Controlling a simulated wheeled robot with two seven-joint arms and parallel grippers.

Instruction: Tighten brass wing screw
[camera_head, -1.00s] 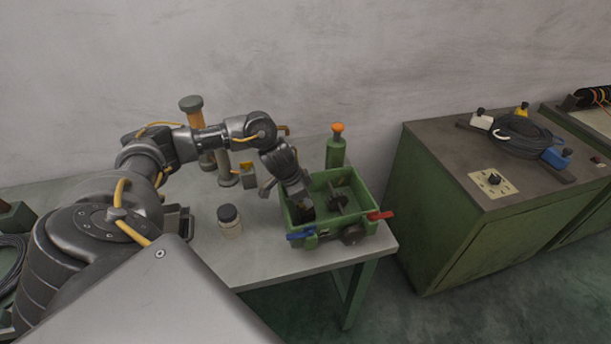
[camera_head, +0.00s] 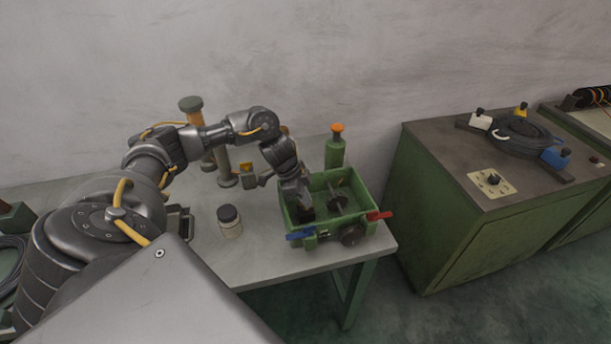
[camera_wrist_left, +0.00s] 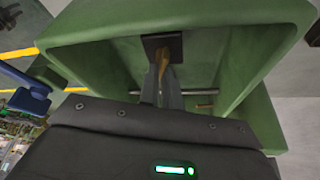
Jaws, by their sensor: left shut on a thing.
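The brass wing screw (camera_wrist_left: 167,72) shows in the left wrist view, in front of a dark square plate (camera_wrist_left: 158,43) on the inner wall of a green open-topped box (camera_wrist_left: 240,55). My left gripper (camera_wrist_left: 165,88) is shut on the screw, one finger on each side. In the head view my left gripper (camera_head: 304,212) reaches down into the left part of the green box (camera_head: 325,236), and the screw is hidden there. I cannot tell how far in the screw sits. My right gripper is not in view.
The box carries a blue lever (camera_head: 301,235), a red lever (camera_head: 380,215) and a dark round knob (camera_head: 353,235). A lidded jar (camera_head: 229,222) stands left of it. A green post with an orange top (camera_head: 336,148) stands behind. A green cabinet (camera_head: 440,215) is to the right.

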